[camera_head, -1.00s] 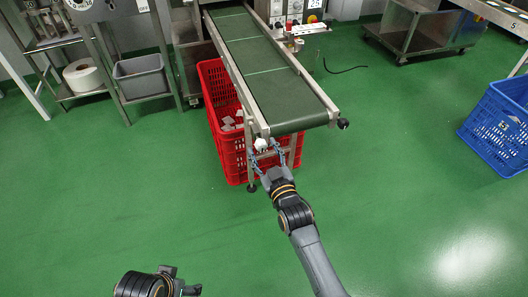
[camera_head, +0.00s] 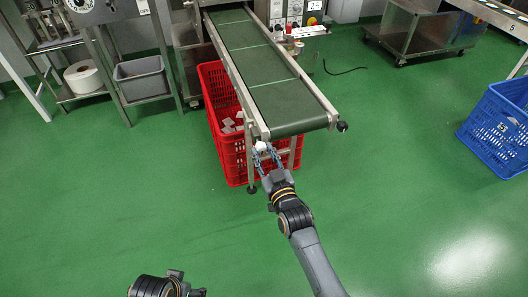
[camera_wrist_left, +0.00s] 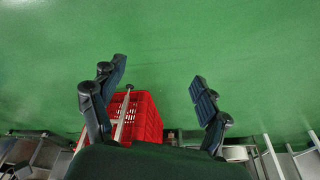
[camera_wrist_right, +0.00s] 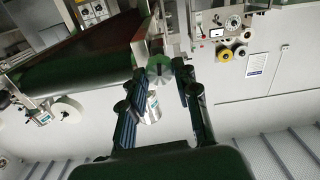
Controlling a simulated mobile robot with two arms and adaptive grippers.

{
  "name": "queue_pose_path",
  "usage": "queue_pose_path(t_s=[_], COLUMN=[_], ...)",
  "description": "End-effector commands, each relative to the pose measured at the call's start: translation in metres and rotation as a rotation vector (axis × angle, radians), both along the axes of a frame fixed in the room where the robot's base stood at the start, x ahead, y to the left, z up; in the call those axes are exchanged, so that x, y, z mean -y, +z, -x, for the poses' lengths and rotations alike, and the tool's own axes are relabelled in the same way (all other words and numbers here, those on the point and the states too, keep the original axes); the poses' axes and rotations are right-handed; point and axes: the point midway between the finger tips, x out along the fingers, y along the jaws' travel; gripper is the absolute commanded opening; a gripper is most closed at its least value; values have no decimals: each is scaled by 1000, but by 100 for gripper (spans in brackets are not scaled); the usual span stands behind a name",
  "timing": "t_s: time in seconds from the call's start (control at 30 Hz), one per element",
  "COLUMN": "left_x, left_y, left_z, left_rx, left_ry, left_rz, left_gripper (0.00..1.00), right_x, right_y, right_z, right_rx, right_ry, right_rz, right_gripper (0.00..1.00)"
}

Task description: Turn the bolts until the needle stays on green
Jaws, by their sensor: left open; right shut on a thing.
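A white bolt head (camera_head: 262,146) sits at the near left corner of the conveyor (camera_head: 262,75). My right gripper (camera_head: 266,151) is shut on it. A dark bolt knob (camera_head: 343,126) sits at the conveyor's near right corner, apart from both grippers. My left gripper (camera_wrist_left: 158,72) is open and empty over the floor; only its upper part shows at the head view's bottom edge. A control panel (camera_head: 293,12) stands behind the belt; no needle can be read.
A red crate (camera_head: 232,150) with small pale packets stands under the conveyor's near end. A blue crate (camera_head: 497,128) is at the right, a steel cart (camera_head: 425,35) behind. A grey bin (camera_head: 141,77) sits on a left shelf.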

Motion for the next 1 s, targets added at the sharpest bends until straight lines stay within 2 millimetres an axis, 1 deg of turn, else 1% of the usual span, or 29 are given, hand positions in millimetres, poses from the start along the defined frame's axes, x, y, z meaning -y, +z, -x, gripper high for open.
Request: queue_pose_path(t_s=[0.3,0.5,0.73,1.0], left_x=[0,-1,-2,-2], left_y=[-54,-78,-94,-100], left_z=[8,14,20,23], left_rx=[-34,-45,-53,-55], left_ry=[-4,-7,-8,-9], left_rz=[-2,-4,-5,-5], left_gripper=[75,75,75,75], right_x=[1,1,1,1], right_y=[1,1,0,-1], right_z=[0,0,0,0], right_rx=[-91,-149,-216,-295], right_ry=[0,1,0,0], right_rz=[-269,-450,-659,-901], right_gripper=[0,0,0,0])
